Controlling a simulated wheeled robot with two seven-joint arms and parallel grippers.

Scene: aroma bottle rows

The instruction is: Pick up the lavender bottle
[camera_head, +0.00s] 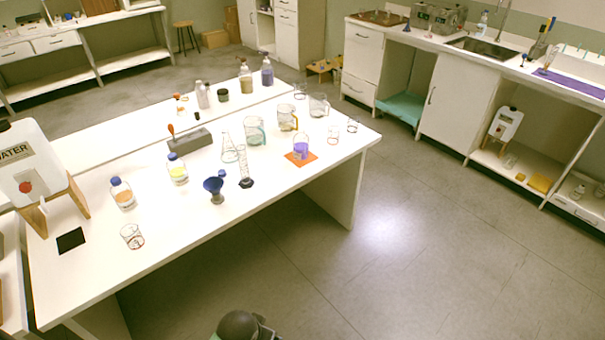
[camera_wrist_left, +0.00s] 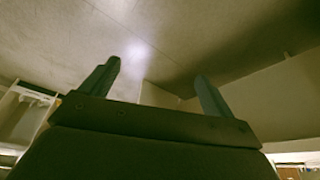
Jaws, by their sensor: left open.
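A bottle with purple contents (camera_head: 267,74) and a dark top, which looks like the lavender bottle, stands upright at the far edge of the white table's back strip. A similar bottle with yellow-brown contents (camera_head: 246,80) stands just left of it. My left gripper (camera_wrist_left: 157,85) shows in the left wrist view with its two fingers apart and nothing between them. No bottle shows in that view, only floor and pale surfaces.
The white table (camera_head: 230,245) holds several beakers and flasks. A beaker with purple liquid (camera_head: 301,148) stands on an orange mat. A small dark jar (camera_head: 223,95) and a grey block (camera_head: 190,143) stand in front-left of the bottles. The floor (camera_head: 400,255) right of the table is clear.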

